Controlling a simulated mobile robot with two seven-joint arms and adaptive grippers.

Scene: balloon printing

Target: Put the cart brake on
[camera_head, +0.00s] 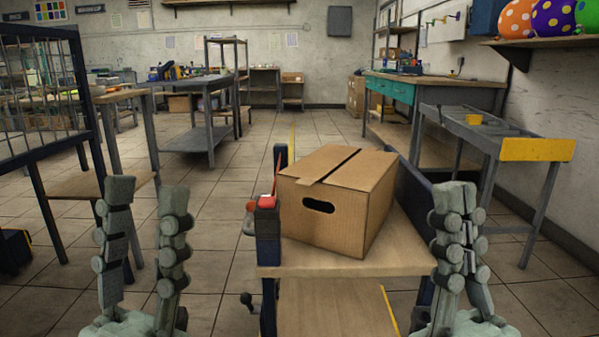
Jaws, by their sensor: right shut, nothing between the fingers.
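The cart (415,258) stands in front of me, with a wooden top, a lower wooden shelf and dark blue posts. A closed cardboard box (335,205) sits on its top. A red part (267,201) is on the cart's near left post, and a small lever with a dark knob (247,299) sticks out lower on that side. I cannot tell which of these is the brake. My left gripper (147,190) is open and empty, left of the cart and apart from it. My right gripper (457,193) is shut and empty, by the cart's right edge.
A grey table with a yellow panel (538,150) stands at the right, before a workbench with teal drawers (390,90). A dark wire-mesh rack (45,100) stands at the left. Balloons (555,18) sit on a wall shelf. The tiled floor left of the cart is clear.

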